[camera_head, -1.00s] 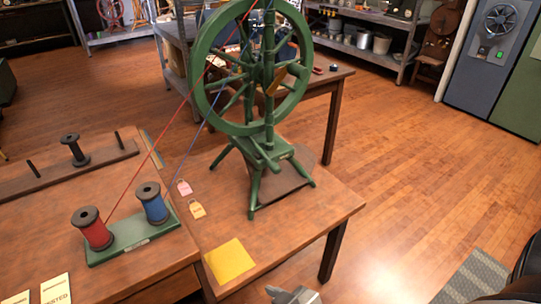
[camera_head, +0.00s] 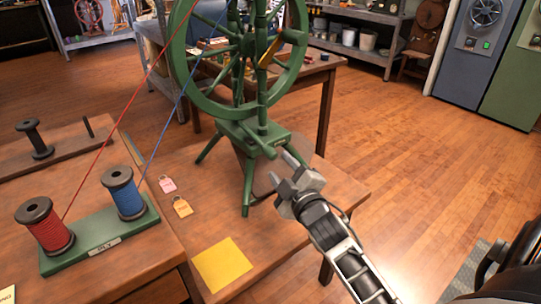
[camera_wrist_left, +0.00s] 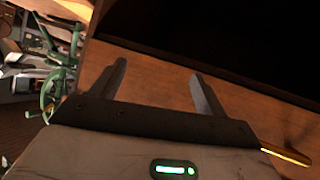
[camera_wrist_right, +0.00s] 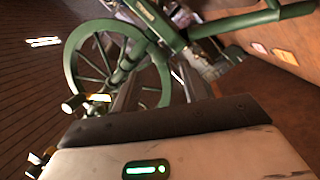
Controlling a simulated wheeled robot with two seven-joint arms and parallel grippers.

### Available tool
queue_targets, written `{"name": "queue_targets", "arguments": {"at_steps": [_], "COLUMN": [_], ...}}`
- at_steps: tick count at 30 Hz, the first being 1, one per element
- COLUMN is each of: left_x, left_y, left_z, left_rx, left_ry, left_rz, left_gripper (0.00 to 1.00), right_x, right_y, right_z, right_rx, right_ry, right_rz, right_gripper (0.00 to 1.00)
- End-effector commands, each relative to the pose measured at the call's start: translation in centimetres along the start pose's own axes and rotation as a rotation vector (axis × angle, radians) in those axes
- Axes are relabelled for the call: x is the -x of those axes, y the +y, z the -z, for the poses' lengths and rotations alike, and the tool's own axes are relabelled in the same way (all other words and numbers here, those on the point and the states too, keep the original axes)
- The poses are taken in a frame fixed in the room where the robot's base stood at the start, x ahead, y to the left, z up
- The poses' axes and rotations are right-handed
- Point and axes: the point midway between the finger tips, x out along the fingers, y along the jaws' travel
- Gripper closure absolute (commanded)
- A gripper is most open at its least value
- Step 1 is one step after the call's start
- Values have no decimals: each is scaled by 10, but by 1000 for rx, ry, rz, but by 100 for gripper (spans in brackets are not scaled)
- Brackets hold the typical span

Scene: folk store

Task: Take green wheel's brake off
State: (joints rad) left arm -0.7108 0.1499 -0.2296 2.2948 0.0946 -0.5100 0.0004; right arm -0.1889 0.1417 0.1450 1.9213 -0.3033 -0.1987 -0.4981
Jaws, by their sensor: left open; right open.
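The green spinning wheel (camera_head: 183,92) stands on the wooden table, its green legs spread and its top cut off by the head view's edge. A yellow-brown piece (camera_head: 272,50) shows at the wheel's right side; I cannot tell whether it is the brake. My right gripper (camera_head: 284,169) is open and empty, just right of the wheel's base (camera_head: 249,133). In the right wrist view the wheel (camera_wrist_right: 72,62) shows beyond the open fingers. My left gripper (camera_wrist_left: 158,70) is open and empty, over dark wood, outside the head view. The wheel is small at that view's left (camera_wrist_left: 60,88).
Red (camera_head: 45,228) and blue (camera_head: 124,192) spools stand on a green base at the left, with threads running up to the wheel. A yellow square (camera_head: 222,264) and small tags (camera_head: 182,207) lie on the table. Open floor (camera_head: 430,170) lies to the right.

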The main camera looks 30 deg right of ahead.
Motion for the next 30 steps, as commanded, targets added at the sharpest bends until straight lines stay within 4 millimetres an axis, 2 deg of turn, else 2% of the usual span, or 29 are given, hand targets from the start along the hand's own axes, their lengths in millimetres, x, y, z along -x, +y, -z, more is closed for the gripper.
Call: {"name": "queue_targets", "arguments": {"at_steps": [3, 10, 15, 23, 24, 28, 30], "left_x": [-3, -8, -12, -13, -13, -12, -12], "left_y": [0, 2, 2, 2, 2, 2, 2], "left_z": [-5, -13, -17, -14, -14, -12, -12], "left_rx": [2, 8, 8, 6, 6, 5, 4], "left_ry": [-5, -27, -36, -30, -29, -26, -24], "left_rz": [-3, -13, -15, -15, -15, -15, -15], "left_gripper": [26, 26, 26, 26, 26, 26, 26], "right_x": [-27, -61, -70, -71, -71, -71, -71], "right_y": [0, -1, -1, -1, -1, -1, -1], "right_z": [0, 0, 0, 0, 0, 0, 0], "right_rx": [0, 0, -1, -1, -1, -1, -1], "right_ry": [2, 1, 0, 0, 0, 0, 0], "right_rz": [-1, 1, 2, 3, 3, 3, 3], "right_gripper": [56, 56, 56, 56, 61, 97, 100]}}
